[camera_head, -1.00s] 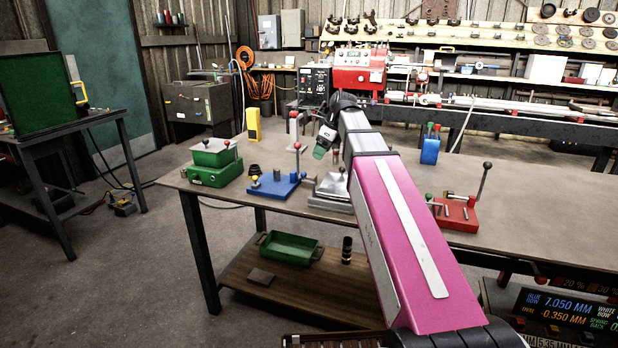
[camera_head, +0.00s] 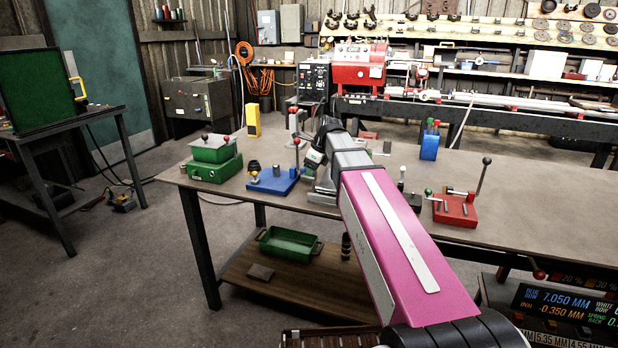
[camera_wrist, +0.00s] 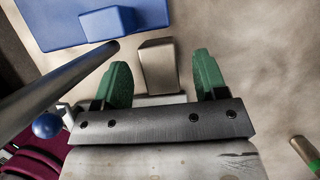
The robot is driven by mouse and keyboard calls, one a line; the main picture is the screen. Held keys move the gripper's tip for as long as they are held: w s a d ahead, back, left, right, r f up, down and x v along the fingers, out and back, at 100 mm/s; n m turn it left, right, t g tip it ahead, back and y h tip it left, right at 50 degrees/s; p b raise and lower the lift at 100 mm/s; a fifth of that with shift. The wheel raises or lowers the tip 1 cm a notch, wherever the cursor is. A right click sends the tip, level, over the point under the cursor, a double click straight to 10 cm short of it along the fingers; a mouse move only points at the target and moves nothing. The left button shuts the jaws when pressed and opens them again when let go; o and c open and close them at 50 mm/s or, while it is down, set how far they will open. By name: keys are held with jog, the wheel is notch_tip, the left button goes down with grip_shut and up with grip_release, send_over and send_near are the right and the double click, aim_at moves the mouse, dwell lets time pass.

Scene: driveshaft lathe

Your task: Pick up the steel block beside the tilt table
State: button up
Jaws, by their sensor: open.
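The steel block (camera_wrist: 158,66), a plain grey-beige block, shows in the wrist view between the fingers of my gripper (camera_wrist: 162,77). My gripper is open, with a green finger on each side of the block and visible gaps to it. In the head view my gripper (camera_head: 314,158) is over the workbench, near the grey tilt table (camera_head: 322,196), which my arm partly covers. The block is hidden in the head view. I cannot tell the fingers' height relative to the block.
A blue fixture (camera_head: 274,181) with an upright red-knobbed lever stands left of my gripper. Its blue base (camera_wrist: 100,20) lies just beyond the block. A green box (camera_head: 214,160) is farther left and a red fixture (camera_head: 456,209) is right. The right bench surface (camera_head: 540,205) is clear.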

jog(key=shift+f, duration=0.1)
grip_shut()
